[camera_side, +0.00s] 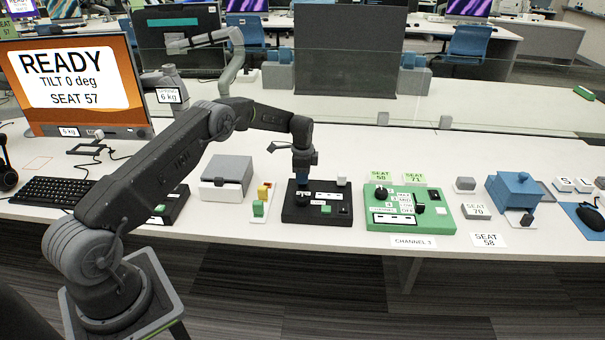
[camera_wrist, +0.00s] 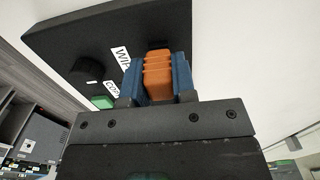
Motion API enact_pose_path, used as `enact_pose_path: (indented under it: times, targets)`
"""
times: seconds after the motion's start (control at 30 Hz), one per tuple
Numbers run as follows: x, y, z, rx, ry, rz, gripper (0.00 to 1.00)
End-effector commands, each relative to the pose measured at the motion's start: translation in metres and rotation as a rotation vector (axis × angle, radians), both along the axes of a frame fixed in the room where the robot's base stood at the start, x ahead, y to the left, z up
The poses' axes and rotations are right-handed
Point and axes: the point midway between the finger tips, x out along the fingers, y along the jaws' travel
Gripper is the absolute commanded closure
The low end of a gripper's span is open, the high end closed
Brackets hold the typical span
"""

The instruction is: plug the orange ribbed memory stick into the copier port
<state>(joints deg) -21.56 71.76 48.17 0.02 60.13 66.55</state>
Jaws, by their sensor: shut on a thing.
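My gripper (camera_side: 304,163) is over the left part of a black box (camera_side: 318,213) on the desk in the side view. In the wrist view my gripper (camera_wrist: 157,72) has its blue fingers shut on the orange ribbed memory stick (camera_wrist: 158,77). The black box (camera_wrist: 75,30) fills the upper left there, with a dark slot just beyond the stick's far end, a black knob, a green button and white labels. One label is partly covered by a finger. I cannot tell whether the stick's tip is in the slot. In the side view the stick is hidden.
A green panel (camera_side: 408,209) with knobs stands right of the black box. A white strip with coloured blocks (camera_side: 262,200) and a grey box (camera_side: 226,172) stand to the left. A blue box (camera_side: 515,190) is farther right. A clear screen runs behind.

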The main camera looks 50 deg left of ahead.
Motion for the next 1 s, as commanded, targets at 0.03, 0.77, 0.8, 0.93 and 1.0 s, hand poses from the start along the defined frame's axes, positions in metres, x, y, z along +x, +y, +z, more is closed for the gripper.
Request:
enact_pose_path:
  times: [0.03, 0.77, 0.8, 0.93, 1.0]
  targets:
    - [0.000, 0.000, -0.001, 0.000, 0.000, 0.000, 0.98]
    - [0.001, 0.000, 0.015, 0.002, -0.005, 0.000, 0.45]
    - [0.001, 0.000, 0.022, 0.002, -0.005, 0.000, 0.45]
    - [0.001, 0.000, 0.049, 0.002, -0.005, 0.000, 0.45]
    - [0.001, 0.000, 0.066, 0.003, -0.006, 0.000, 0.45]
